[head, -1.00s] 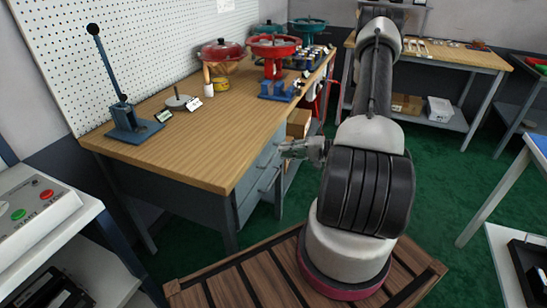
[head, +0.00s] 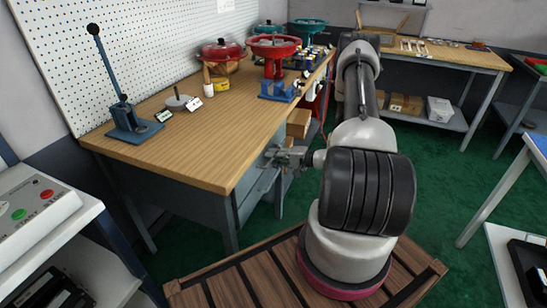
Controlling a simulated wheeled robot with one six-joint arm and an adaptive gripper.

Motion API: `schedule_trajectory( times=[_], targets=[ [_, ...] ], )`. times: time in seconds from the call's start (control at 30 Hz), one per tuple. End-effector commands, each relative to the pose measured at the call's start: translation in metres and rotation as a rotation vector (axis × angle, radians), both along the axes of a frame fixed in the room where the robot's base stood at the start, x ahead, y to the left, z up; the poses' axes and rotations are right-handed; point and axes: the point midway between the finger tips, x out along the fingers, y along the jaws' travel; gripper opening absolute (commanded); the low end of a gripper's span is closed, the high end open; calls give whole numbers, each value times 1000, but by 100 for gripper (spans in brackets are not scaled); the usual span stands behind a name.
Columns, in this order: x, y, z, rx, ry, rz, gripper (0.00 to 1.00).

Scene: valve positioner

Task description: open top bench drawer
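The workbench (head: 190,125) has a wooden top and a grey-blue drawer unit under its right side. The top bench drawer (head: 250,180) is just under the tabletop edge and looks shut. A lower drawer (head: 252,203) is beneath it. My gripper (head: 272,157) is at the upper part of the drawer front, close to the top drawer's handle area. The fingers cover part of the drawer face there. I cannot tell whether they touch the handle, or whether they are open or shut.
Open shelves with cardboard boxes (head: 298,122) are just beyond the drawers. A lever press (head: 128,120), a red bowl feeder (head: 273,47) and small parts stand on the bench. A wooden pallet-like platform (head: 240,283) is below. Green floor (head: 440,175) is free to the right.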

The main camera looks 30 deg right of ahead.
Motion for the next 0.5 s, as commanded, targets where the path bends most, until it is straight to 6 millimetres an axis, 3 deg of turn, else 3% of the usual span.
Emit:
schedule_trajectory(
  times=[0.07, 0.17, 0.5],
  targets=[
    [0, 0, 0, 0, 0, 0, 19],
    [0, 0, 0, 0, 0, 0, 1],
    [-2, -1, 0, 0, 0, 0, 0]
  ],
)
